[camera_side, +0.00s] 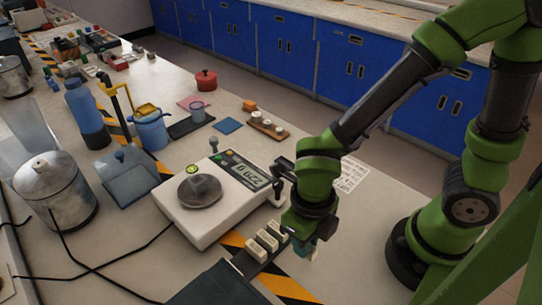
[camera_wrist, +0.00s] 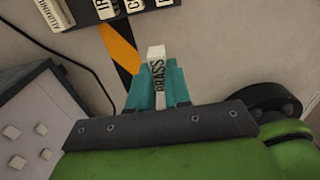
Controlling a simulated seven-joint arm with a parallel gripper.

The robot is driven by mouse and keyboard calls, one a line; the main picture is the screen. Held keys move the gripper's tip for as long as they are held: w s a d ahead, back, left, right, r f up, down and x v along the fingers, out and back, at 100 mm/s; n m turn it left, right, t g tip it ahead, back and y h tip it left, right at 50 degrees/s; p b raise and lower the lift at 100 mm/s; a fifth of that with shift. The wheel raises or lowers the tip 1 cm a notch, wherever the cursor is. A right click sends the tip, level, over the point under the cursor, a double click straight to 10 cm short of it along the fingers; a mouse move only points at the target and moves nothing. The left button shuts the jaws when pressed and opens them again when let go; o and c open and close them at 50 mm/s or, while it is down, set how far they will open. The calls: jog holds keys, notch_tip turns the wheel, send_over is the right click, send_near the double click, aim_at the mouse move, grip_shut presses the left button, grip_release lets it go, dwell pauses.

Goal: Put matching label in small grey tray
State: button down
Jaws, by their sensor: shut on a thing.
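My gripper (camera_wrist: 160,85), with teal fingers, is shut on a white label block reading BRASS (camera_wrist: 156,54). In the side view my gripper (camera_side: 304,245) hangs just right of the dark label rack (camera_side: 236,261), apart from it, and the held block is mostly hidden. The rack holds several pale labels (camera_side: 268,240); in the wrist view one reads ALUMINIUM (camera_wrist: 45,14). A white scale (camera_side: 222,222) stands behind the rack, with a round pan (camera_side: 200,193) and a small yellowish-green object (camera_side: 192,169) on or above it. I cannot tell which item is the small grey tray.
Behind the scale are a blue jug (camera_side: 151,132), a blue tile (camera_side: 228,126) and a wooden block with weights (camera_side: 268,124). A metal pot (camera_side: 52,197) stands at left. A printed sheet (camera_side: 352,174) lies right of the scale.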

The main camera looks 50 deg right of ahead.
jog(key=s+d, duration=0.2)
jog(key=shift+s+d+r, duration=0.2)
jog(key=shift+s+d, duration=0.1)
notch_tip(320, 180, up, 7)
jog(key=w+d+m, duration=0.4)
jog(key=w+m, duration=0.5)
jog(key=m, duration=0.3)
jog(key=w+d+m, duration=0.5)
jog(key=w+m, duration=0.5)
jog(key=m, duration=0.3)
jog(key=w+d+m, duration=0.6)
jog(key=d+m, duration=0.3)
jog(key=m, duration=0.2)
jog(key=shift+w+f, duration=0.1)
jog(key=shift+f, duration=5.75)
